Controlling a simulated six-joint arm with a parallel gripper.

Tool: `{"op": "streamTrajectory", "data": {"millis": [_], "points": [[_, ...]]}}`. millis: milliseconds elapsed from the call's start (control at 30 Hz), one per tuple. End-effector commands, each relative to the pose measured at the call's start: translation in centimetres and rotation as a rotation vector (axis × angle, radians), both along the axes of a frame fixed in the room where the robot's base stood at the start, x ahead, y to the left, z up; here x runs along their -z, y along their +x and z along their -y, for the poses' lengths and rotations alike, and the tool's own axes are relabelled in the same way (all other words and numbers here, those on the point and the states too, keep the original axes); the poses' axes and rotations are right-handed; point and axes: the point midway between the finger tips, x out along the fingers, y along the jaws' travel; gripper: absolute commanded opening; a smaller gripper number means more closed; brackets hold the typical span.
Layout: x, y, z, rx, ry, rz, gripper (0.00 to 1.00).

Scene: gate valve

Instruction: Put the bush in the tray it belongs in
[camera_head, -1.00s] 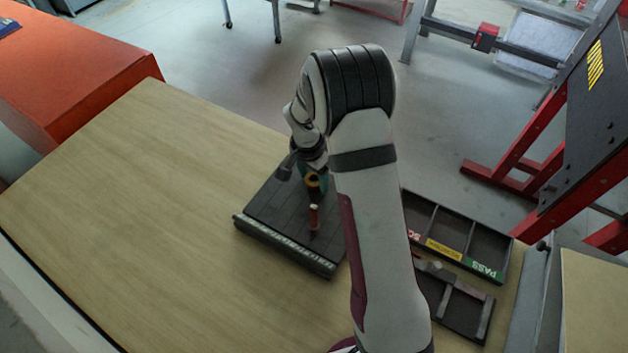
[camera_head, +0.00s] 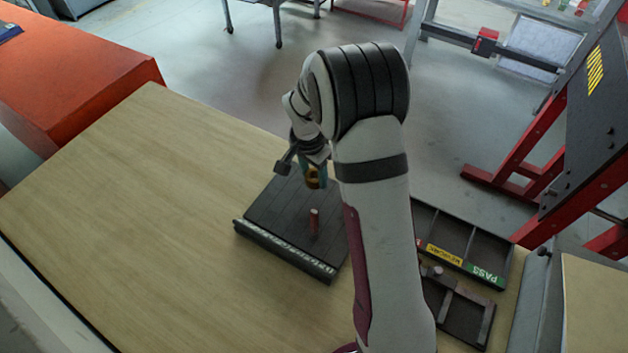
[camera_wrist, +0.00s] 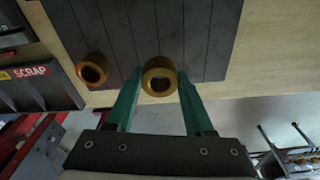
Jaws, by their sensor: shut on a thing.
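The bush (camera_wrist: 160,76) is a brass-coloured ring with a dark bore. My gripper (camera_wrist: 160,92) is shut on it, with a green finger on each side. In the head view my gripper (camera_head: 315,177) holds the bush (camera_head: 313,183) above a dark grooved board (camera_head: 275,215), apart from it. The three-compartment tray (camera_head: 462,262) at the right has a yellow REWORK label and a green PASS label. The left compartment is partly hidden by my arm. A red SCRAP label (camera_wrist: 30,72) shows in the wrist view.
A reddish-brown upright piece (camera_head: 314,221) stands on the board below my gripper. In the wrist view a round coppery piece (camera_wrist: 92,69) shows left of the held bush. A dark holder (camera_head: 462,312) sits in front of the tray. The table's left is clear.

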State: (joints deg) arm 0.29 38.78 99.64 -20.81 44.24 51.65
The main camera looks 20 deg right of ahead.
Motion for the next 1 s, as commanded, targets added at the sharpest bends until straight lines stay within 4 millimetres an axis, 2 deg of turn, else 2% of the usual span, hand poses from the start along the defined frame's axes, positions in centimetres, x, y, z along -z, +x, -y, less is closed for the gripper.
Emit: {"op": "streamTrajectory", "data": {"millis": [33,400,500,767,867,1000], "points": [[-1.1,0.0,0.2,0.002,0.0,0.005,0.0],[-6.1,-5.0,7.5,0.006,-0.001,0.004,0.0],[-7.0,-5.9,8.8,0.003,-0.001,0.002,0.0],[-7.6,-6.8,10.3,0.016,-0.001,0.001,0.0],[-7.4,-7.4,12.5,0.079,0.0,0.0,0.0],[-6.8,-9.9,18.0,0.238,0.001,-0.001,0.0]]}}
